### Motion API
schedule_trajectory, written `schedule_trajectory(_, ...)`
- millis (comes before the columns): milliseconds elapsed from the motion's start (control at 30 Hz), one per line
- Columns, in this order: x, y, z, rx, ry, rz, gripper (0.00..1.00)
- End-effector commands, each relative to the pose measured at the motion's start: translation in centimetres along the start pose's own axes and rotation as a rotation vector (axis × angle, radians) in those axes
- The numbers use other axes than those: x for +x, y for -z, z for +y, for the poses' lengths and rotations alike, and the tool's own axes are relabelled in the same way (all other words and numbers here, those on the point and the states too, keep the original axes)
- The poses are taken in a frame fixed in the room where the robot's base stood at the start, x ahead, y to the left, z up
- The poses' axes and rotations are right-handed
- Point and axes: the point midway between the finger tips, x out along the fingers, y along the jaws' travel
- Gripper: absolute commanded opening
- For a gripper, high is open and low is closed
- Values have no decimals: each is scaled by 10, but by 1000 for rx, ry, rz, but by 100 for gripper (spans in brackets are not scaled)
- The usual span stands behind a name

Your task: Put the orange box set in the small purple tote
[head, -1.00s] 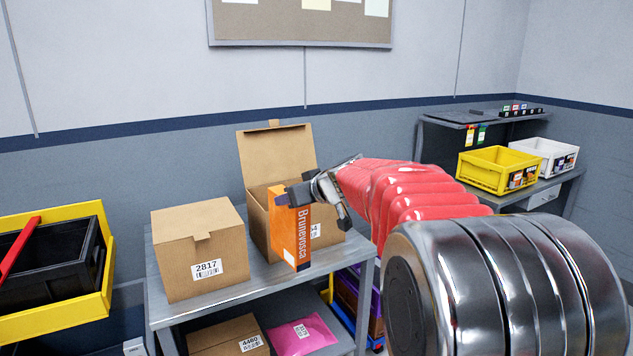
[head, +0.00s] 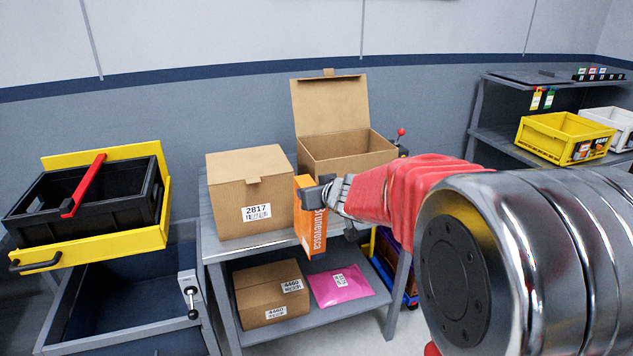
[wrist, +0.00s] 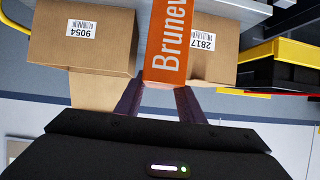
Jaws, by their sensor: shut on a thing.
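The orange box set (head: 312,222), lettered "Brunevosca", hangs upright in my gripper (head: 322,196) in front of the metal table. In the head view it overlaps the closed carton's right edge and the tabletop's front edge. In the wrist view my gripper (wrist: 160,95) has its two fingers at the near end of the orange box set (wrist: 167,45). A purple container (head: 390,246), likely the small purple tote, shows low behind my arm, right of the table. It is mostly hidden; brown contents and blue parts show around it.
A closed carton 2817 (head: 250,190) and an open carton (head: 345,150) stand on the table (head: 240,247). A carton (head: 272,293) and pink parcel (head: 340,286) lie on its lower shelf. A black crate in a yellow holder (head: 90,205) is left; a yellow bin (head: 565,138) is right.

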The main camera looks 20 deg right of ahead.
Motion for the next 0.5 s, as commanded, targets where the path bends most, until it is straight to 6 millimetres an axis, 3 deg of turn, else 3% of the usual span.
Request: schedule_trajectory(500, 6, -50, -29, 17, -7, -14, 0)
